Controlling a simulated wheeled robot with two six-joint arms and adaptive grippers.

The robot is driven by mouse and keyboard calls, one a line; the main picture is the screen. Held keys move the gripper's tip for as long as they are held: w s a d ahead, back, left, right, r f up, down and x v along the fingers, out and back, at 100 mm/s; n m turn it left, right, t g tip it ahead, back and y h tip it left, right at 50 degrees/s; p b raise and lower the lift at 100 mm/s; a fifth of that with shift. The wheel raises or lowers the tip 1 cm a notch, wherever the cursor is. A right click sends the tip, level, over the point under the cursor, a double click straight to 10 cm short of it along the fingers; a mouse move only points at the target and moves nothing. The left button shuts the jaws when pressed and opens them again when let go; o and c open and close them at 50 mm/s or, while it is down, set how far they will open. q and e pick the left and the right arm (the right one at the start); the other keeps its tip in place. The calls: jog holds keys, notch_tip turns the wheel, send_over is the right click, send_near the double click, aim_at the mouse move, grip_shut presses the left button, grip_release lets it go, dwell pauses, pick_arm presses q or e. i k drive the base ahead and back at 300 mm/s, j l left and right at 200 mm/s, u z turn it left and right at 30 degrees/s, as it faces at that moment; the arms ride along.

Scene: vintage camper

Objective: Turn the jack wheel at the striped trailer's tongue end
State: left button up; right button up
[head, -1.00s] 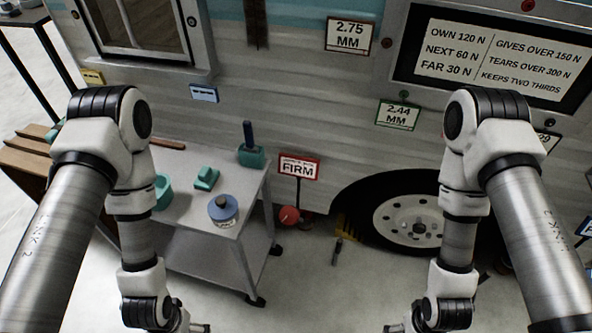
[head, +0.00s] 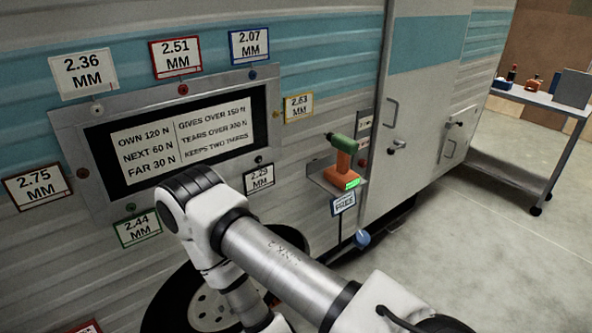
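The striped trailer (head: 440,88), pale grey with a teal band, fills the left and middle of the head view and recedes to the right. I cannot make out a jack wheel or the tongue end. A blue ball-shaped knob (head: 362,239) sits low at the trailer's side, below a FREE tag (head: 343,204). One of my arms, apparently the right, crosses the lower middle in front of the trailer. Neither gripper shows.
A green and orange drill (head: 345,160) stands on a small wall shelf. A framed text panel (head: 97,152) has several measurement tags around it. The trailer's tyre (head: 172,302) is partly behind my arm. A cart (head: 530,98) stands back right. Floor (head: 480,240) is clear at right.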

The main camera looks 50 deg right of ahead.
aim_at(361, 239)
jog(key=z, duration=2.2)
